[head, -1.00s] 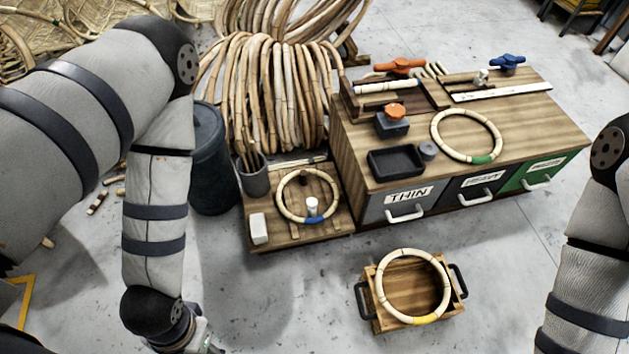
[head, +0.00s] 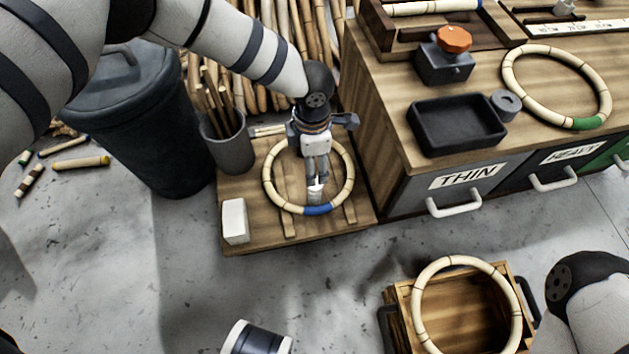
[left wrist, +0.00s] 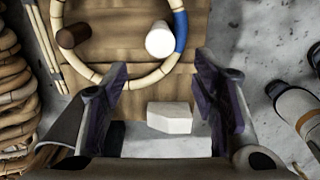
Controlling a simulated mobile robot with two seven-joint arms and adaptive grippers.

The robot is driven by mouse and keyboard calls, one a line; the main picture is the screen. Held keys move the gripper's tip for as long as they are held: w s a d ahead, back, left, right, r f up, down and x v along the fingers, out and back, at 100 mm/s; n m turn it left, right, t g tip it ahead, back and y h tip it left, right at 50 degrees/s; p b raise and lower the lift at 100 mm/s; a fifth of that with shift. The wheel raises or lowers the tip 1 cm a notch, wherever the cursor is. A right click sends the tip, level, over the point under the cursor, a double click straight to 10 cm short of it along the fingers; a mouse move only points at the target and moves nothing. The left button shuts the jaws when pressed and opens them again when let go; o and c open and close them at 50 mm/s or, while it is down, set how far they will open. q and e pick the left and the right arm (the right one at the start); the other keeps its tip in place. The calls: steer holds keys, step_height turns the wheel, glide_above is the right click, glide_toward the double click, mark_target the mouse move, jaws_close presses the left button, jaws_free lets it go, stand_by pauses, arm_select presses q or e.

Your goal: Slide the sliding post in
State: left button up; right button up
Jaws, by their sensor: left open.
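The sliding post appears to be the short white post (head: 315,195), standing inside a rattan ring (head: 267,184) with a blue band on a low wooden board (head: 240,193). In the left wrist view the white post (left wrist: 159,41) stands close to the blue band, and a brown post (left wrist: 73,36) is at the ring's other side. My left gripper (head: 316,181) is over the ring at the white post, partly covering it. In the left wrist view its fingers (left wrist: 163,64) are spread with nothing gripped between them. My right gripper is out of view.
A white block (head: 235,221) lies on the board's left corner. A grey pot of sticks (head: 231,150) and a dark bin (head: 150,130) stand left. The drawer bench (head: 395,195) stands right. A crate (head: 400,290) with a yellowish ring is on the floor.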

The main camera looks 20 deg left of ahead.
mark_target(315, 193)
arm_select(q)
step_height(315, 193, down, 8)
steer(key=shift+f+b, duration=0.25)
steer(key=shift+b, duration=0.95)
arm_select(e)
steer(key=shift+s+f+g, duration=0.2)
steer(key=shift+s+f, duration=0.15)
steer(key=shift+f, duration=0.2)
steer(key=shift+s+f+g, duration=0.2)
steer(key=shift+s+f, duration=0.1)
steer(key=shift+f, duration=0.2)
arm_select(q)
steer(key=shift+a, duration=0.1)
jaws_close()
